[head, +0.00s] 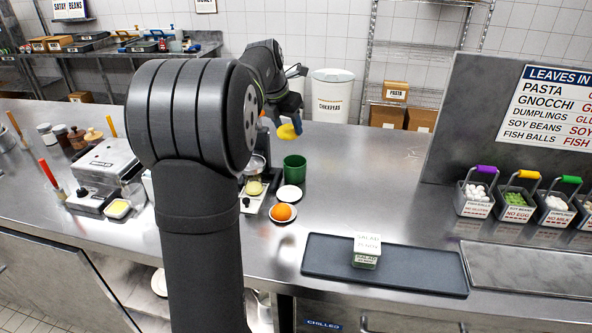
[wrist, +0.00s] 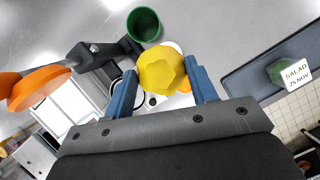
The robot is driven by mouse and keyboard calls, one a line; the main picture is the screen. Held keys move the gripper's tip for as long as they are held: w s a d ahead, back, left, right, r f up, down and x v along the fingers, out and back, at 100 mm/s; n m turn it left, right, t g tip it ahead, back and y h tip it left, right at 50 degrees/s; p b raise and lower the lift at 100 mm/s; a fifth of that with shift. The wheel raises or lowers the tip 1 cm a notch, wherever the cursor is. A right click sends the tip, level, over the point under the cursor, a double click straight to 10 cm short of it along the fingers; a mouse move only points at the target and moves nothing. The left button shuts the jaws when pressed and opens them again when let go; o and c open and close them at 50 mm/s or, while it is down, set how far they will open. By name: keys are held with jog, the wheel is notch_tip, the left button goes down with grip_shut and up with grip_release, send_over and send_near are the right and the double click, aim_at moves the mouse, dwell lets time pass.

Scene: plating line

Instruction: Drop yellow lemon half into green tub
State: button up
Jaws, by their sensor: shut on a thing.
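My gripper (wrist: 163,92) is shut on the yellow lemon half (wrist: 160,70), which sits between its two blue fingers in the wrist view. In the head view the lemon half (head: 287,132) hangs below my gripper (head: 289,112), above the counter. The green tub (head: 295,168) stands upright on the counter, below and a little right of the lemon half in the head view. In the wrist view the green tub (wrist: 143,25) shows beyond the fingers, slightly left of the lemon half. The part of its inside that I see looks empty.
A white plate with an orange (head: 283,212) and a small white dish (head: 290,193) stand near the tub. A scale-like stand (head: 253,190) is to their left. A dark tray with a salad box (head: 366,250) lies at front right. The counter right of the tub is clear.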

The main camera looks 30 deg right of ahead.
jog(key=w+d+f, duration=0.4)
jog(key=w+d, duration=0.3)
jog(key=d, duration=0.1)
notch_tip(320, 180, down, 6)
jog(key=shift+d+f, duration=0.15)
jog(key=shift+f, duration=0.05)
jog(key=shift+s, duration=0.1)
jog(key=o, duration=1.2)
jog(key=shift+c, duration=0.2)
jog(key=v, duration=1.7)
jog(key=shift+r, duration=0.2)
